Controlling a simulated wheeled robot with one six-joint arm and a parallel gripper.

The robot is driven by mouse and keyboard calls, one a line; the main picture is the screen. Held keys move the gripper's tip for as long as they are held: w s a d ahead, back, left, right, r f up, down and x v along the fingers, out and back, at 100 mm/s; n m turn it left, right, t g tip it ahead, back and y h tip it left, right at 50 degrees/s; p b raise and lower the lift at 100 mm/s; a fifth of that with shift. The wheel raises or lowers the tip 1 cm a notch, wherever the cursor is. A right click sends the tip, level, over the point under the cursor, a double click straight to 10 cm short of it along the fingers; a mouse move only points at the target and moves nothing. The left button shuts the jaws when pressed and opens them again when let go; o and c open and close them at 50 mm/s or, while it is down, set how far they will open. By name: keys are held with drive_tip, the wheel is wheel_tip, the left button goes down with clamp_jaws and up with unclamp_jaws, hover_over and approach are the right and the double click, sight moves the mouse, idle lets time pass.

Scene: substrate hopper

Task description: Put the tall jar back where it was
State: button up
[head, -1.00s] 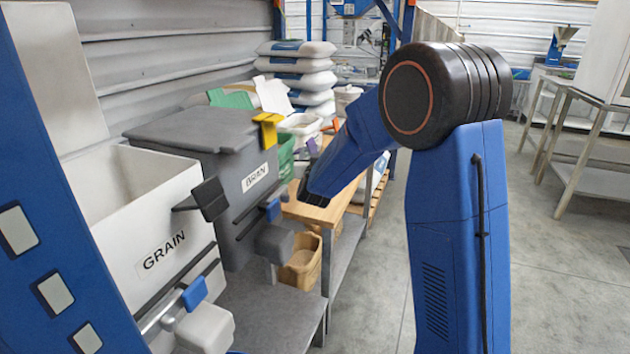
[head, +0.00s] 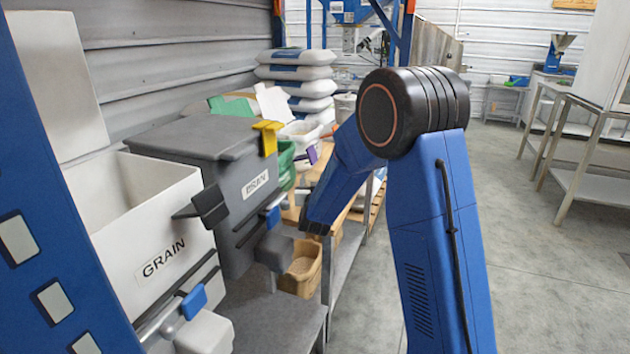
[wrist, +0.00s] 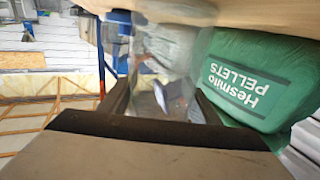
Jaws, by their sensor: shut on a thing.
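In the wrist view, my gripper (wrist: 162,98) has its two dark fingers on either side of a clear, see-through jar (wrist: 168,60) and is shut on it. The jar's outline is faint and blurred, and its full height is hard to tell. In the head view, the jar and my gripper's fingers are hidden behind my blue arm, which reaches down toward the wooden bench (head: 330,190). The place where the jar stood cannot be made out.
A green pellet bag (wrist: 258,75) is close to the right of the jar. A GRAIN bin (head: 150,235) and a lidded BRAN bin (head: 215,165) stand at left. A tan tub (head: 302,268) sits below the bench. Stacked sacks (head: 295,80) stand behind.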

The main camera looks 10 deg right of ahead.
drive_tip(key=o, duration=1.4)
drive_tip(key=v, duration=1.2)
drive_tip(key=shift+r, duration=0.1)
drive_tip(key=s+r+n+g+y, duration=0.1)
drive_tip(key=s+r+g+y, duration=0.15)
drive_tip(key=s, duration=0.45)
drive_tip(key=s+r+n+g+y, duration=0.1)
drive_tip(key=s+r+g+y, duration=0.15)
drive_tip(key=s, duration=0.45)
drive_tip(key=s+d+f+g, duration=0.1)
drive_tip(key=s+d+g, duration=0.1)
drive_tip(key=s, duration=0.8)
drive_tip(key=s+d+g, duration=0.3)
drive_tip(key=s, duration=0.8)
drive_tip(key=s+d+f+g, duration=0.1)
drive_tip(key=s+d+g, duration=0.1)
drive_tip(key=s, duration=0.9)
drive_tip(key=shift+s+d+f+n+g+h, duration=0.1)
drive_tip(key=shift+d+f+n+g+h, duration=0.05)
drive_tip(key=shift+f+n+g+h, duration=0.2)
